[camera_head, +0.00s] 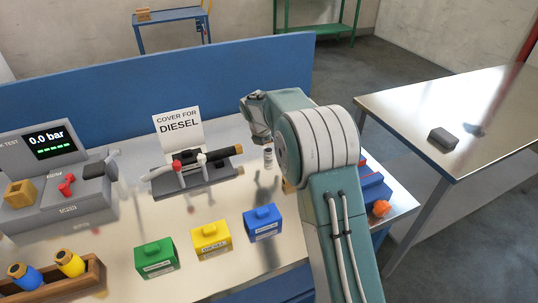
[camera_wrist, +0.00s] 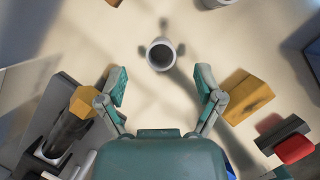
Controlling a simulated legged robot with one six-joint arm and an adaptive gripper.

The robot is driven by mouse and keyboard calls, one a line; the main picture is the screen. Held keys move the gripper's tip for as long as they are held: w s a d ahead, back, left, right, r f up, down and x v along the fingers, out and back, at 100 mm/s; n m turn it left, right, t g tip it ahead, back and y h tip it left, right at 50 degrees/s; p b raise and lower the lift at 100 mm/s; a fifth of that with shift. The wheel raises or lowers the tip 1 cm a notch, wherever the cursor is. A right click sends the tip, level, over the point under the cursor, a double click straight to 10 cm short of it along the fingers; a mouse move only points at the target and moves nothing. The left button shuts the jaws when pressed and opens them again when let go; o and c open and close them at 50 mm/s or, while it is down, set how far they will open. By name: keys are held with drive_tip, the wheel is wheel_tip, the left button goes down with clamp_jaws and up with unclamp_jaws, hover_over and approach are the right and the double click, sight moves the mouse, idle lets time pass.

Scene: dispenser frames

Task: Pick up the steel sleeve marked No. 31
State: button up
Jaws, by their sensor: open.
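A small grey steel sleeve (camera_head: 268,157) stands upright on the steel bench, just below my gripper (camera_head: 262,137) in the head view. Its marking is too small to read. In the wrist view the sleeve (camera_wrist: 160,54) appears from above as an open round ring with a dark bore. My gripper (camera_wrist: 162,84) is open there, with one finger on each side and empty space between them. The sleeve lies ahead of the fingertips, roughly centred between their lines, and touches neither. In the head view my arm hides the bench to its right.
A dispenser fixture (camera_head: 195,175) stands left of the sleeve, before the "COVER FOR DIESEL" sign (camera_head: 178,130). Green (camera_head: 156,258), yellow (camera_head: 210,237) and blue (camera_head: 262,223) boxes line the front. A yellow-brown block (camera_wrist: 246,96) sits beside the right finger. A blue panel (camera_head: 150,88) backs the bench.

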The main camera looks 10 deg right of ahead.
sight(268, 150)
drive_tip(key=x, duration=0.4)
drive_tip(key=shift+a+f, duration=0.1)
drive_tip(key=shift+f, duration=0.25)
clamp_jaws()
drive_tip(key=shift+r, duration=0.1)
